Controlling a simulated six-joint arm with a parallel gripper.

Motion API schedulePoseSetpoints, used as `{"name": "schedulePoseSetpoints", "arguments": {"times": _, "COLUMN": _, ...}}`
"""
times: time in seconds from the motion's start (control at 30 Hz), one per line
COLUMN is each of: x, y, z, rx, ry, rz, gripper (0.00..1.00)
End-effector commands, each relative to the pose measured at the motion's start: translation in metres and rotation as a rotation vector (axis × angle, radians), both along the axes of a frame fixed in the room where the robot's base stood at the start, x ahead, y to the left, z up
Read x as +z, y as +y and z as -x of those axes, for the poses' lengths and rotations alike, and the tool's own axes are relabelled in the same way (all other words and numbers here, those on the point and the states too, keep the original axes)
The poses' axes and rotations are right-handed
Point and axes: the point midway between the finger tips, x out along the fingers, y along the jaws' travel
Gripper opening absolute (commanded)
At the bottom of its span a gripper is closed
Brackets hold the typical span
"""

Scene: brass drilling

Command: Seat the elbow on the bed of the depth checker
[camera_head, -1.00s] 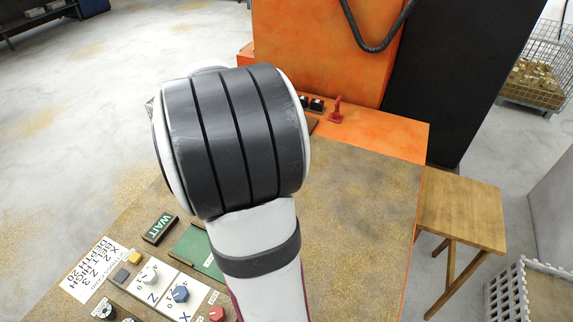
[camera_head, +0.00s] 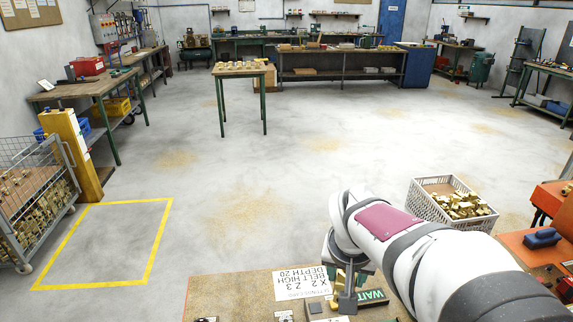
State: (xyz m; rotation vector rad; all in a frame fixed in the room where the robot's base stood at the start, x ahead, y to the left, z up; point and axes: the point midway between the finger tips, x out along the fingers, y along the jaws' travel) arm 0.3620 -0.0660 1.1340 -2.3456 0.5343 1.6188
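My gripper (camera_head: 342,288) is low over the brown bench top at the bottom of the head view, just right of a white card. A small brass-coloured piece (camera_head: 340,279) shows between its dark fingers; it looks held, and I take it for the elbow. Its shape is mostly hidden by the fingers, and I cannot tell whether it touches anything below. My white arm reaches in from the lower right. I cannot make out the depth checker or its bed for certain.
The bench (camera_head: 232,290) carries the printed card (camera_head: 303,283) and a green WAIT sign (camera_head: 373,296) close by the gripper. A white crate of brass parts (camera_head: 452,200) stands behind the arm. A wire cage (camera_head: 30,200) stands left. Open floor lies beyond the bench.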

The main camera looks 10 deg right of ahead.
Motion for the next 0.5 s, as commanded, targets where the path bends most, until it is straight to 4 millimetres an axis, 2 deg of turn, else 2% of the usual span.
{"name": "schedulePoseSetpoints", "arguments": {"times": 0.27, "x": -0.039, "y": -0.037, "z": -0.008, "rx": -0.336, "ry": 0.013, "rz": -0.001, "gripper": 0.00}}
{"name": "schedulePoseSetpoints", "arguments": {"times": 0.5, "x": -0.095, "y": -0.095, "z": -0.008, "rx": -0.783, "ry": 0.004, "rz": 0.006, "gripper": 0.00}}
